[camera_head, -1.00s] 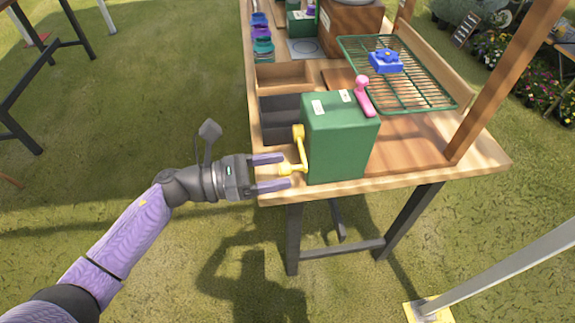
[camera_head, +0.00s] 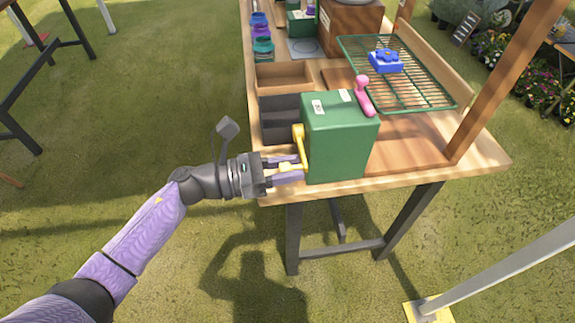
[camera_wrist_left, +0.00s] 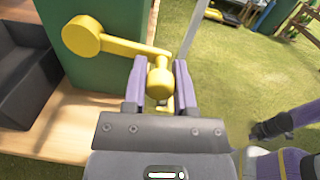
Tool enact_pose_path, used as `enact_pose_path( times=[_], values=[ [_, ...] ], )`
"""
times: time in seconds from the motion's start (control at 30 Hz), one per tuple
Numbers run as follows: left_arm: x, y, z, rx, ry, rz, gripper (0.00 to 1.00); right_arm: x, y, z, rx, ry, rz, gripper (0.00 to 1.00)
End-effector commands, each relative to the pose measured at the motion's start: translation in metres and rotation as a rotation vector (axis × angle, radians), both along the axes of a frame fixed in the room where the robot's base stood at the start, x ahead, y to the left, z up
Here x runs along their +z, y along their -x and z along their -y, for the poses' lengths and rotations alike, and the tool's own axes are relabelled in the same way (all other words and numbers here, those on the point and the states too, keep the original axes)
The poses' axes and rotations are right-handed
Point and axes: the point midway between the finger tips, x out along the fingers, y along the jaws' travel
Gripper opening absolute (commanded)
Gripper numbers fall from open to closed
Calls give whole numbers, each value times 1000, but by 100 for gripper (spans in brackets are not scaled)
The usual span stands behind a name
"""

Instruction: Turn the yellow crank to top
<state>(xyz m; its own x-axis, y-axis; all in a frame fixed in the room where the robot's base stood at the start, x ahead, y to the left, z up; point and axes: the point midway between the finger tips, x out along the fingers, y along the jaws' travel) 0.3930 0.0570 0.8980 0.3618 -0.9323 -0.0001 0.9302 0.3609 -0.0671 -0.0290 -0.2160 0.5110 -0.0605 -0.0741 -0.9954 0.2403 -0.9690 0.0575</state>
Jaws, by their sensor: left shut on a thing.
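The yellow crank (camera_head: 301,146) is on the left face of a green box (camera_head: 340,140) at the table's near corner. In the left wrist view the crank's arm (camera_wrist_left: 130,46) runs from its round hub to a knob (camera_wrist_left: 160,80). In the head view the handle end sits low, below the hub. My left gripper (camera_head: 302,169) has its purple fingers on either side of the handle and is shut on it. The fingers (camera_wrist_left: 160,82) also flank the knob in the left wrist view. A pink lever (camera_head: 364,97) is on the box's right side.
A wooden post (camera_head: 505,80) rises at the right. Open grass lies to the left.

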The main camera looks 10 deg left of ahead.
Motion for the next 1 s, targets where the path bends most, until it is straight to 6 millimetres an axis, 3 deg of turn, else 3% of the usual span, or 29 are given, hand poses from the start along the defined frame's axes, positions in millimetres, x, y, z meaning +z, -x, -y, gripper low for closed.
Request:
enact_pose_path(
  times=[0.47, 1.0],
  values=[
    [0, 0, 0, 2, 0, 0, 0, -1, -10, 0, 0, 0, 16, 0],
    [0, 0, 0, 2, 0, 0, 0, 0, 2, -7, -5, -10, -2, 0]
  ],
)
